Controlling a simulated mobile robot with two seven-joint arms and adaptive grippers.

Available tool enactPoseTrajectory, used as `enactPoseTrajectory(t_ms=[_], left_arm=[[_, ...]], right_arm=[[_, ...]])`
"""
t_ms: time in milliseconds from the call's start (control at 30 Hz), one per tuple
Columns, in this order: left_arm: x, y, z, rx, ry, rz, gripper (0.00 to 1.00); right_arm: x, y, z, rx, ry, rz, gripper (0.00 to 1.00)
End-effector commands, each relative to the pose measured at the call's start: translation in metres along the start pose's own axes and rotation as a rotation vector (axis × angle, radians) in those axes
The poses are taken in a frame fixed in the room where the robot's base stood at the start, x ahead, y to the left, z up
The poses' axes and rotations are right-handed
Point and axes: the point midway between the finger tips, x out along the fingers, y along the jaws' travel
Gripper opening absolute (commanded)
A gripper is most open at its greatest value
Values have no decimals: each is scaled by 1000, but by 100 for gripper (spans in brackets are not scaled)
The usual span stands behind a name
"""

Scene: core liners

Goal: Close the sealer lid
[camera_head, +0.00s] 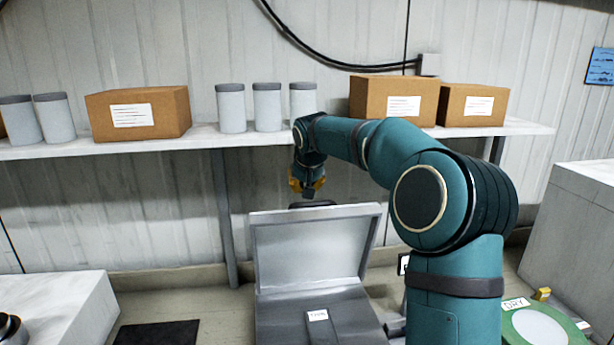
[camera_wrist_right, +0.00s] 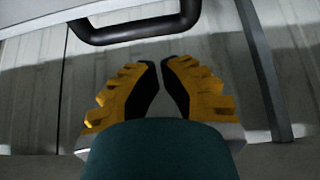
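The sealer (camera_head: 330,322) is a grey box-like machine at the bottom centre of the head view. Its lid (camera_head: 310,250) stands raised, tilted back, with a pale inner face towards me. A black handle (camera_head: 312,204) is at the lid's top edge; it shows large in the right wrist view (camera_wrist_right: 135,31). My right gripper (camera_head: 308,191), with yellow fingers, hangs just above and behind the handle. In the wrist view its fingertips (camera_wrist_right: 160,62) are a little apart, with nothing between them, and the handle lies just beyond them. My left gripper is not in view.
A shelf (camera_head: 180,143) with cardboard boxes (camera_head: 138,112) and grey canisters (camera_head: 267,107) runs behind. A white table (camera_head: 62,305) is lower left; a grey cabinet (camera_head: 575,215) is right. A green "DRY" pad (camera_head: 540,328) lies lower right. A shelf leg (camera_wrist_right: 265,70) is near my gripper.

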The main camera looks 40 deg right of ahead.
Motion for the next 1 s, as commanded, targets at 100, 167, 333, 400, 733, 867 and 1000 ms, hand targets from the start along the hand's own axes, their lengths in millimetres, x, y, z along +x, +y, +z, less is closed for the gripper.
enactPoseTrajectory(t_ms=[100,167,333,400,733,867,1000], left_arm=[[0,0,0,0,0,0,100],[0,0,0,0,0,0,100],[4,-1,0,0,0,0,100],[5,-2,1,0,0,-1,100],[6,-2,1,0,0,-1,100],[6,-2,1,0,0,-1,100],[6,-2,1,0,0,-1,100]], right_arm=[[22,0,0,1,-2,1,0],[29,0,2,1,-1,0,0],[19,0,21,0,1,-1,0],[17,0,27,0,0,0,0],[13,0,38,0,1,-1,0],[13,0,38,0,1,-1,0],[13,0,38,0,1,-1,0]])
